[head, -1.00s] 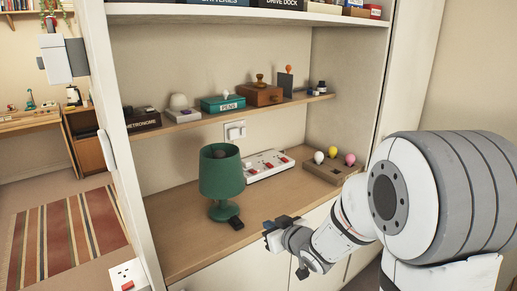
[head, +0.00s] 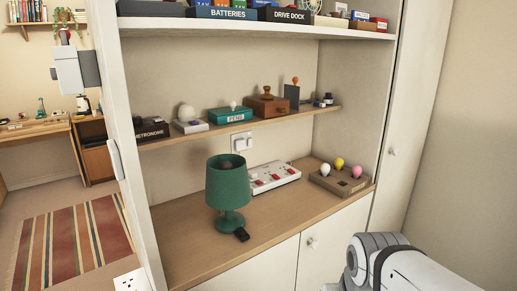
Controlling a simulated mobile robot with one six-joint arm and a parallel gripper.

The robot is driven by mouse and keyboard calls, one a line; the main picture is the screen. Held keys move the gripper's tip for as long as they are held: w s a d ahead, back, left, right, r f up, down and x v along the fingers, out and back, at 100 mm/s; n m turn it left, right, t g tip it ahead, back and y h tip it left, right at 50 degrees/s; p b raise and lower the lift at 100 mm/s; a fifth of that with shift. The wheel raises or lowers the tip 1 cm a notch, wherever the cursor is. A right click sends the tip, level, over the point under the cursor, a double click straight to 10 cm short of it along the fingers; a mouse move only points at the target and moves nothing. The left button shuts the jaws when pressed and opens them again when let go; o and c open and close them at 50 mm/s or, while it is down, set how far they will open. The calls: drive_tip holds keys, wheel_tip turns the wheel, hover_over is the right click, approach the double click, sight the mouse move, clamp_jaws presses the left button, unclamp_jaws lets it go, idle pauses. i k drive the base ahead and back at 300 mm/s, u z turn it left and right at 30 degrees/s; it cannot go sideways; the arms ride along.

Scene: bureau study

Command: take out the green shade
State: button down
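A green lamp shade (head: 228,187) sits on a green lamp base (head: 229,221) at the left of the wooden desk surface in the bureau alcove. The shade is open at the top, and something dark and rounded shows inside it. The lamp stands upright. My gripper is not in the head view; only part of my arm shows at the lower right, well apart from the lamp.
A small black item (head: 241,234) lies beside the lamp base. A white power strip (head: 272,177) with red switches lies behind to the right. A bulb holder (head: 341,181) with white, yellow and pink bulbs stands further right. A shelf (head: 180,137) with several boxes is above. The desk front is clear.

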sight(228, 190)
drive_tip(key=k, duration=0.45)
drive_tip(key=u, duration=0.75)
drive_tip(key=i, duration=1.25)
drive_tip(key=z, duration=0.3)
